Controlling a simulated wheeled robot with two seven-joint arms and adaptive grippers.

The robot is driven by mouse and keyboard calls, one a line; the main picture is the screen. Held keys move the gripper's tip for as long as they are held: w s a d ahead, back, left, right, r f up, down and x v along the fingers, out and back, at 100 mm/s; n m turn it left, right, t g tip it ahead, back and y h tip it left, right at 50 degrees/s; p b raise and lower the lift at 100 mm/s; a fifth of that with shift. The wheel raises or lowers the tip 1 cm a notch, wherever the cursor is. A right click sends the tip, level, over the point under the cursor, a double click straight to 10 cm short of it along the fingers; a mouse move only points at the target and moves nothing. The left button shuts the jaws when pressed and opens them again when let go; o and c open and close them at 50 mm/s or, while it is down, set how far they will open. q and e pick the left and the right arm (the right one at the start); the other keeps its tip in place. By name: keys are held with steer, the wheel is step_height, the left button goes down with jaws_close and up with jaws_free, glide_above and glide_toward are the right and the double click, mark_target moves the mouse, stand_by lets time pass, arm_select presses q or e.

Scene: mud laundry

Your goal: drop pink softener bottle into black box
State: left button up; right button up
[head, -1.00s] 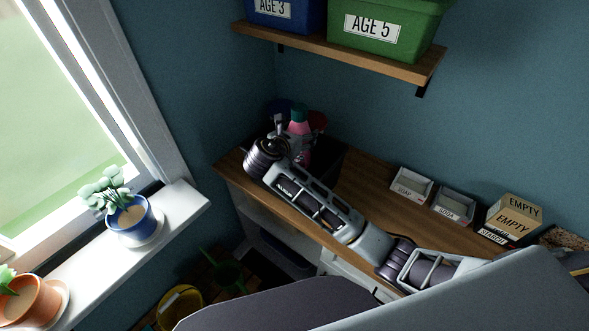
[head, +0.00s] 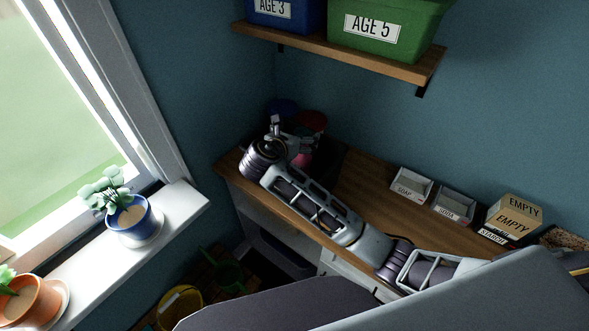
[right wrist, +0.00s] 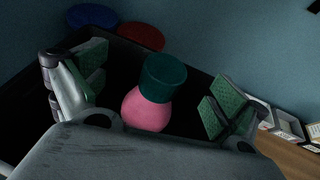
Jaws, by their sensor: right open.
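The pink softener bottle (right wrist: 147,111) with its dark teal cap (right wrist: 163,78) is inside the black box (right wrist: 190,72), below and between my right gripper's fingers. My right gripper (right wrist: 150,95) is open, its green pads wide apart and clear of the bottle on both sides. In the head view my right gripper (head: 292,136) is over the black box (head: 329,165) at the counter's far left end. Only a bit of the pink bottle (head: 303,160) shows there. The bottle's base is hidden. My left gripper is not in view.
A blue round object (head: 283,106) and a red one (head: 313,121) stand behind the box. A shelf (head: 340,50) with bins hangs above.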

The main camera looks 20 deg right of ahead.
steer(key=v, duration=1)
steer(key=shift+s, duration=0.2)
steer(key=shift+a, duration=0.2)
stand_by(0.5)
